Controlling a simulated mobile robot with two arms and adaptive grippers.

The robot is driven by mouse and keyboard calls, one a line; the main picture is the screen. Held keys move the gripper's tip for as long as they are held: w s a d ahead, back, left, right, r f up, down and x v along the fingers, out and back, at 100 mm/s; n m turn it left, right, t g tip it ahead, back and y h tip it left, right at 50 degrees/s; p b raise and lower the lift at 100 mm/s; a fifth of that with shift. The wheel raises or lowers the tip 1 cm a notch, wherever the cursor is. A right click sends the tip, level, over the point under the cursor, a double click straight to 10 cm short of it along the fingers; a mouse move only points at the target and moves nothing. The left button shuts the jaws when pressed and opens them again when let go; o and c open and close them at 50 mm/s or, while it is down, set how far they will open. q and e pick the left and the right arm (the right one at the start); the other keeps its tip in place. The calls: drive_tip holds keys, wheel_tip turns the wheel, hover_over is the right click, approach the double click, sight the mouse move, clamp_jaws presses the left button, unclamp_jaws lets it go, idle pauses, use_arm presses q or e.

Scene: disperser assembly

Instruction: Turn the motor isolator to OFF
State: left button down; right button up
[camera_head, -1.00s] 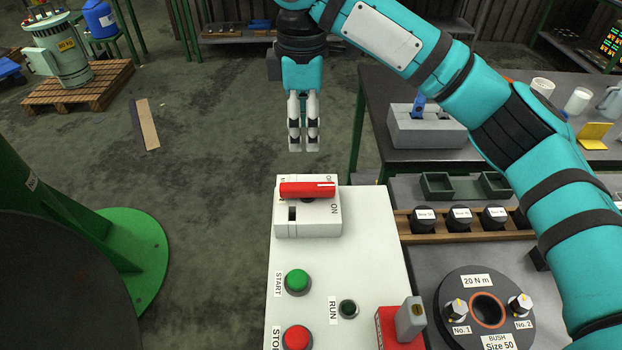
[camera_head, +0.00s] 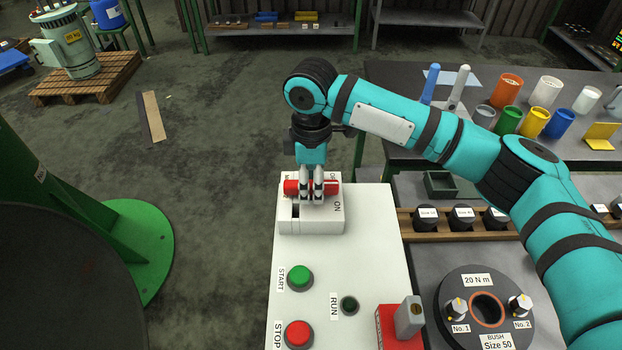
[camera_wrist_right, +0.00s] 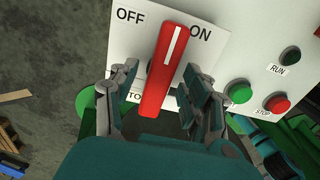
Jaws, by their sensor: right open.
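The motor isolator is a white box with a red handle (camera_head: 291,187) at the far end of the white control panel (camera_head: 375,240). In the right wrist view the red handle (camera_wrist_right: 164,70) has a white line near its ON end, and the line points closer to ON than to OFF. My right gripper (camera_head: 312,200) is down at the handle. In the wrist view its open fingers (camera_wrist_right: 160,90) stand on either side of the handle, with gaps visible. Part of the handle is hidden by the fingers in the head view. My left gripper is not in view.
The green START button (camera_head: 300,277), red STOP button (camera_head: 298,334) and RUN lamp (camera_head: 349,305) are on the panel nearer me. A red block with a grey lever (camera_head: 409,318) stands at its right edge. Coloured cups (camera_head: 508,90) stand on the back table.

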clamp_jaws()
drive_tip(key=shift+r+n+p, duration=0.2)
drive_tip(key=shift+n+p, duration=0.2)
drive_tip(key=shift+p, duration=0.3)
drive_tip(key=n+p, duration=0.3)
drive_tip(key=shift+r, duration=0.1)
drive_tip(key=n+p, duration=0.2)
drive_tip(key=shift+n, duration=0.4)
drive_tip(key=n+p, duration=0.2)
drive_tip(key=shift+w+n, duration=0.1)
drive_tip(key=shift+n, duration=0.3)
drive_tip(key=n+p, duration=0.1)
drive_tip(key=n, duration=0.1)
drive_tip(key=shift+n, duration=1.6)
use_arm(q)
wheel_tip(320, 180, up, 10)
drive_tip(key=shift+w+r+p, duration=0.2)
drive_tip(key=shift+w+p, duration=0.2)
drive_tip(key=shift+p, duration=0.05)
use_arm(e)
drive_tip(key=shift+f+n, duration=0.2)
drive_tip(key=shift+n, duration=1.4)
